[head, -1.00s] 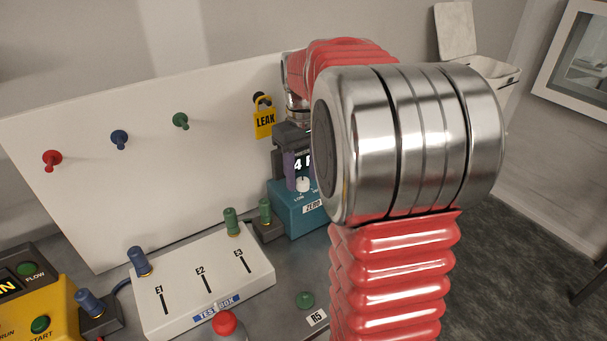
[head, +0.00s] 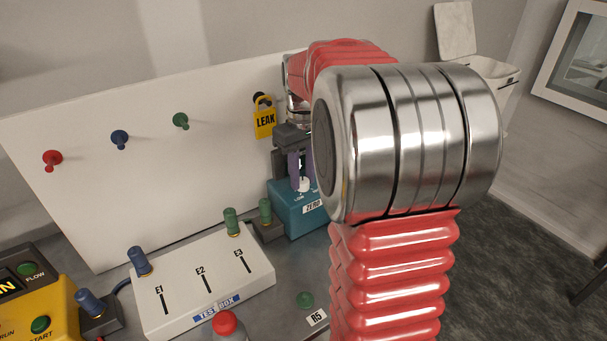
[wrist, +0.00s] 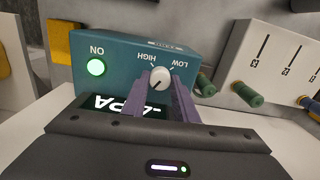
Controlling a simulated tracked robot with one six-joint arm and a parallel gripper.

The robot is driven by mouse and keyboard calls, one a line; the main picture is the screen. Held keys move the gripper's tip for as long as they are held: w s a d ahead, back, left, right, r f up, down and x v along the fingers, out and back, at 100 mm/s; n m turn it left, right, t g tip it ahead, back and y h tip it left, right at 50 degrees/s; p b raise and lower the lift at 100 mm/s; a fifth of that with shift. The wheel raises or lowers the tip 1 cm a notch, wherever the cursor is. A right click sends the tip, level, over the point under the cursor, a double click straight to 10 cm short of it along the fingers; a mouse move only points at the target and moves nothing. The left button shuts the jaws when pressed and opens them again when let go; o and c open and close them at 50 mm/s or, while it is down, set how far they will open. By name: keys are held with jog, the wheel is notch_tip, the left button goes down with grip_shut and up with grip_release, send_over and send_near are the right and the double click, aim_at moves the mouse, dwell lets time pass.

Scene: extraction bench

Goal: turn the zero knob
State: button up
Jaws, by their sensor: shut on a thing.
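The zero knob (head: 304,184) is a small white knob on the front of a teal box (head: 290,214) labelled ZERO. In the wrist view the knob (wrist: 160,78) shows between HIGH and LOW marks, with a dark pointer line on it. My gripper (head: 302,181) reaches it from above. In the wrist view its purple fingertips (wrist: 159,82) are on both sides of the knob, shut on it. The box's display is partly hidden by my gripper, and a green ON light (wrist: 96,67) is lit.
A white test box (head: 205,290) with green and blue plugs stands left of the teal box.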

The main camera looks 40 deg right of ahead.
aim_at(302, 180)
jog(key=shift+m, duration=0.4)
jog(key=m, duration=0.3)
jog(key=shift+m, duration=2.2)
jog(key=o, duration=1.1)
jog(key=shift+c, duration=0.2)
jog(key=shift+r, duration=0.1)
notch_tip(302, 180, up, 14)
jog(key=shift+f, duration=0.2)
